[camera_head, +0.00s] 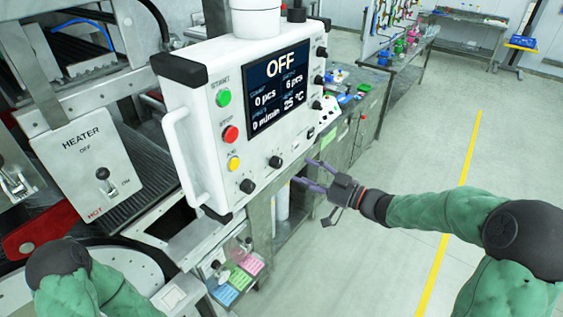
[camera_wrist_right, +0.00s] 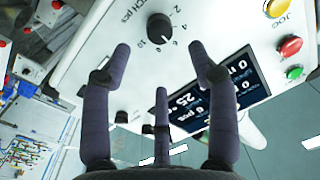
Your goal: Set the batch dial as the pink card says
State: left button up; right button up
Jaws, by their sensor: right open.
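The batch dial is a black knob (camera_wrist_right: 160,27) on the white control panel in the right wrist view, ringed by numbers from 2 to 10; its white mark appears near 6. In the head view it seems to be the lower knob (camera_head: 275,162) under the screen (camera_head: 278,88), which reads OFF and 6 pcs. The pink card (camera_head: 252,264) hangs below the panel; its writing is too small to read. My right gripper (camera_head: 312,175) is open and empty, right of the dial and apart from it; its fingers (camera_wrist_right: 162,62) point toward the panel. My left gripper is out of view.
Green, red and yellow buttons (camera_head: 231,134) line the panel's left side. Another knob (camera_head: 247,186) sits lower left of the dial, and several knobs line the right edge. A heater switch box (camera_head: 88,165) stands left. The floor at right is open.

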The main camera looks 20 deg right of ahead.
aim_at(280, 163)
jog(key=x, duration=0.8)
jog(key=shift+w+a, duration=0.1)
